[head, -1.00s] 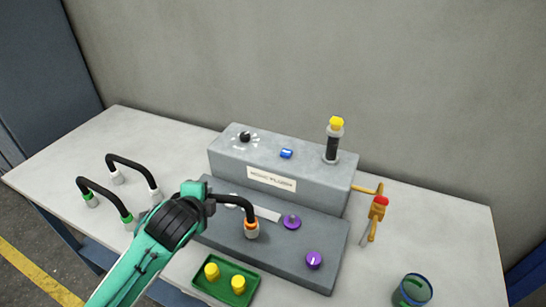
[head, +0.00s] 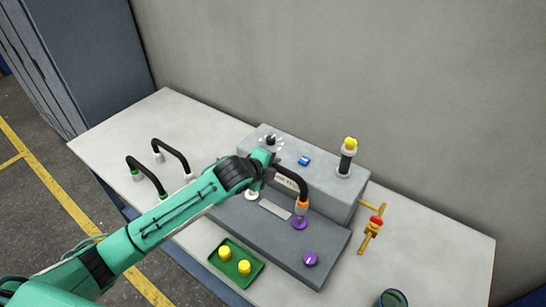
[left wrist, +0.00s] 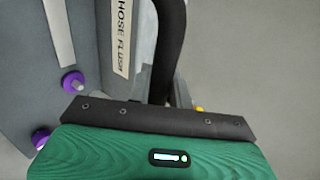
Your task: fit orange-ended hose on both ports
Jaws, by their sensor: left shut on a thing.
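My left gripper (head: 268,162) is shut on the black orange-ended hose (head: 292,181), in front of the grey machine's upper block. The hose arches to the right and down to an orange end (head: 301,204). That end shows just above a purple port (head: 299,223); contact cannot be told. A second purple port (head: 310,259) is nearer the front and bare. The hose's other end is hidden by the gripper. The left wrist view shows the black hose (left wrist: 168,50) in the middle, with the purple ports (left wrist: 72,82) to its left.
A green-ended hose (head: 150,173) and a white-ended hose (head: 172,153) stand at the table's left. A green tray (head: 222,264) with yellow pieces lies in front of the machine (head: 270,238). A brass valve (head: 371,233) with a red top is at the right, and a glass (head: 391,299) at the front right.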

